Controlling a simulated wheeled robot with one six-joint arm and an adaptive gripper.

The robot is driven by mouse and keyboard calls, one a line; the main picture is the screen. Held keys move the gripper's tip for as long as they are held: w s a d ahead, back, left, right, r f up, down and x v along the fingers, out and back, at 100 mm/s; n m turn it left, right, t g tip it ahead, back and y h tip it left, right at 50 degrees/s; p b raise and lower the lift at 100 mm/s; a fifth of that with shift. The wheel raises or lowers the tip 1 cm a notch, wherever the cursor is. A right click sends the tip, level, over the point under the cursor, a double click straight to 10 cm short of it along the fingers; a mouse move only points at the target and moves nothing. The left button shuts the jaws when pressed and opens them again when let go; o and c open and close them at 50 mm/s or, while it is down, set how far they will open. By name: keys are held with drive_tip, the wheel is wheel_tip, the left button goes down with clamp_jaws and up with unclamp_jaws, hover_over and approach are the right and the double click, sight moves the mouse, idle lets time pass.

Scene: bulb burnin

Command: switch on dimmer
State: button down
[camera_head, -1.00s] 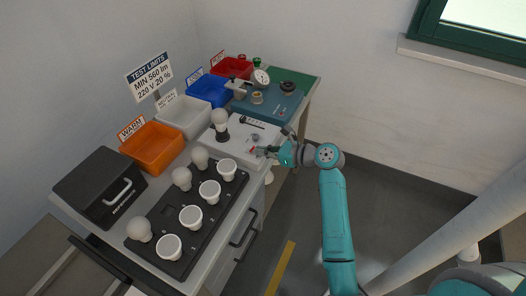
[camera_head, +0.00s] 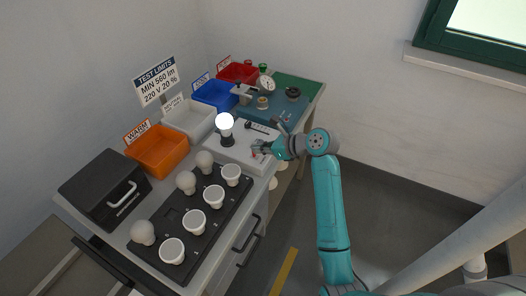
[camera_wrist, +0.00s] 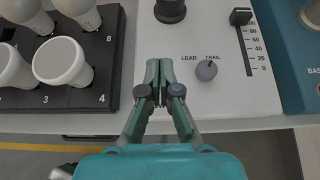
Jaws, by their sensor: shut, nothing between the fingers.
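The white dimmer box (camera_head: 240,155) stands on the bench with a brightly lit bulb (camera_head: 225,122) upright in its black socket (camera_head: 227,141). In the wrist view the socket (camera_wrist: 170,10) is at the top edge. The dimmer's slider knob (camera_wrist: 241,17) sits high on its scale, above the 60 mark. A grey LEAD/TRAIL knob (camera_wrist: 206,70) is right of my gripper (camera_wrist: 159,68). My gripper is shut and empty over the front part of the box; it also shows in the head view (camera_head: 258,148). A small red spot (camera_head: 254,155) shows beside its fingertips; the fingers hide it in the wrist view.
A black tray (camera_head: 183,216) with several bulbs lies left of the box. Orange (camera_head: 157,165), white (camera_head: 190,137) and blue (camera_head: 217,106) bins line the wall side. A teal gauge fixture (camera_head: 275,107) stands beyond. Open floor lies right of the bench.

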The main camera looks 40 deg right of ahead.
drive_tip(key=shift+w+r, duration=0.15)
drive_tip(key=shift+r, duration=0.7)
drive_tip(key=shift+r, duration=0.1)
